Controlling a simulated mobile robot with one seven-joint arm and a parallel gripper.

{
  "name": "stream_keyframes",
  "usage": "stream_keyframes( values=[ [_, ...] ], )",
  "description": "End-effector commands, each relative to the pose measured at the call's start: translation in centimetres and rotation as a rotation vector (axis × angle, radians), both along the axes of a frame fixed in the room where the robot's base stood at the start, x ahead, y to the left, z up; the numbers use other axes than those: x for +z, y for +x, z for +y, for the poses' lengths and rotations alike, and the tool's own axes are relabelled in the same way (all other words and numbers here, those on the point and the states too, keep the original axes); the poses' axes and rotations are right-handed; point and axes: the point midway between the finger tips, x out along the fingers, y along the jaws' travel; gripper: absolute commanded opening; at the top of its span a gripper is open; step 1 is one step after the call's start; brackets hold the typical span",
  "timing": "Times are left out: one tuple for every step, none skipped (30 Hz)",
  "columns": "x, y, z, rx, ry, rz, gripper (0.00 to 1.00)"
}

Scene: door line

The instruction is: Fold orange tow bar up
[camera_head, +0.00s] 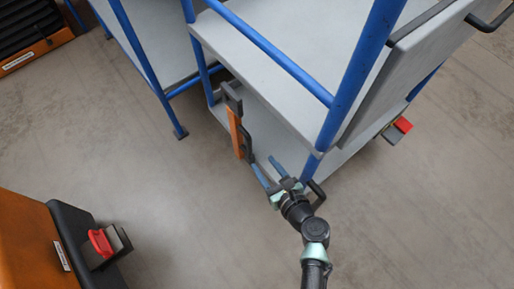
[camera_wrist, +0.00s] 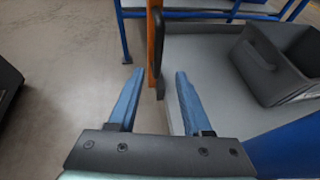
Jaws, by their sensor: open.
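The orange tow bar (camera_head: 236,132) is at the near end of the grey and blue cart, in the middle of the head view. It looks roughly upright, with a dark block at its top and a black handle-like part (camera_head: 247,142) beside it. In the wrist view the orange bar (camera_wrist: 154,45) runs down the upper middle. My gripper (camera_head: 264,162) is open, just below and to the right of the bar in the head view. In the wrist view the bar's lower part lies ahead, between the lines of the blue fingers (camera_wrist: 158,84). I cannot tell whether they touch.
The cart's grey lower deck (camera_head: 285,157) and blue corner post (camera_head: 350,75) are close to my arm. A grey bin (camera_wrist: 285,65) is at right in the wrist view. An orange and black unit (camera_head: 25,235) stands at lower left. The floor between is clear.

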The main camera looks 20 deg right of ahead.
Motion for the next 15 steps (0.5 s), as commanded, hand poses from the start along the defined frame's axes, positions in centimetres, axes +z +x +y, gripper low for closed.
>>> stream_keyframes(
  values=[
    [0.6,-0.9,-0.2,-0.003,0.0,0.001,0.5],
    [0.8,-1.3,-0.3,-0.003,0.0,0.001,0.5],
    [0.9,-1.7,-0.3,-0.003,0.0,0.001,0.5],
    [1.0,-2.0,-0.3,-0.002,0.0,0.001,0.5],
    [1.1,-2.2,-0.3,-0.002,-0.001,0.0,0.5],
    [1.1,-2.4,-0.4,-0.002,-0.001,-0.001,0.5],
    [1.2,-2.5,-0.4,-0.002,0.0,-0.001,0.5],
    [1.2,-2.6,-0.4,-0.002,0.0,-0.001,0.5],
    [1.2,-2.7,-0.4,-0.002,0.0,-0.001,0.5],
    [1.2,-2.8,-0.4,-0.002,0.0,-0.001,0.5],
    [1.2,-2.8,-0.4,-0.002,0.0,-0.001,0.5],
    [1.2,-2.8,-0.4,-0.002,-0.001,-0.001,0.5],
    [1.1,-2.8,-0.4,-0.002,-0.001,-0.001,0.5],
    [1.1,-2.8,-0.4,-0.002,-0.001,-0.001,0.5],
    [1.1,-2.8,-0.4,-0.002,-0.001,-0.001,0.5]
  ],
)
